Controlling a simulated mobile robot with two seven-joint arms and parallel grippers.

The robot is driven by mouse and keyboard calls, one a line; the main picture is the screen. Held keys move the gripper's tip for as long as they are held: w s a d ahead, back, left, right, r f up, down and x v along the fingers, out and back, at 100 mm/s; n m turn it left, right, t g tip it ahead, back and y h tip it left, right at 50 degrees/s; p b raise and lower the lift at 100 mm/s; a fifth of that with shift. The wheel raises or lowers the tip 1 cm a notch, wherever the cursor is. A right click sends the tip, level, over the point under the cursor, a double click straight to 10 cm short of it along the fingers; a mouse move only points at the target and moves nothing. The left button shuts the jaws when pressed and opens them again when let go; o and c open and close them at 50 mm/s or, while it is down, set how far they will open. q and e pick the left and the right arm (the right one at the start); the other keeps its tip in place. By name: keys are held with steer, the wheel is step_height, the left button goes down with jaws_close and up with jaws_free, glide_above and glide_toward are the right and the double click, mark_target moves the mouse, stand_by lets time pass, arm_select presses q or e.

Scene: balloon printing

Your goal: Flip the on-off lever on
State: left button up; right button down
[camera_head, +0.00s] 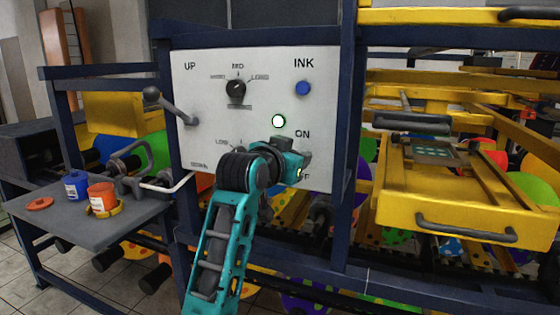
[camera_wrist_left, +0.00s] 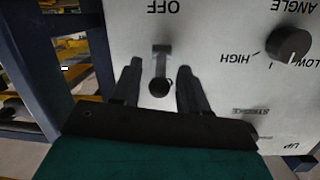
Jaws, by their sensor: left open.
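The on-off lever (camera_wrist_left: 160,87) is a short lever with a round black knob, on the white control panel (camera_head: 225,65). In the left wrist view, which is upside down, it hangs below the OFF label, its knob away from that label. My left gripper (camera_wrist_left: 159,68) is open, one finger on each side of the lever, with gaps visible on both sides. In the head view my left gripper (camera_head: 300,165) is at the panel's lower right, below the ON label (camera_head: 302,134), hiding the lever and part of the OFF label. My right gripper is not in view.
A long up-down lever (camera_head: 172,106) is at the panel's left. A lit round light (camera_head: 279,121) and a blue ink button (camera_head: 303,88) are above my gripper. Blue (camera_head: 76,185) and orange (camera_head: 102,197) ink pots stand on a side table. A yellow drawer (camera_head: 470,215) is at right.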

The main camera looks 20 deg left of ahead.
arm_select(q)
steer(key=s+a+r, duration=0.1)
steer(key=s+r, duration=0.1)
steer(key=s, duration=1)
steer(key=shift+w+a+f, duration=0.1)
step_height(320, 180, down, 24)
steer(key=s+g, duration=0.2)
steer(key=g, duration=0.1)
steer(key=s+d+f+g, duration=0.2)
steer(key=s+f, duration=1.6)
steer(key=f, duration=0.2)
steer(key=shift+s+f+h, duration=0.25)
steer(key=shift+f+h, duration=0.05)
steer(key=shift+f, duration=0.1)
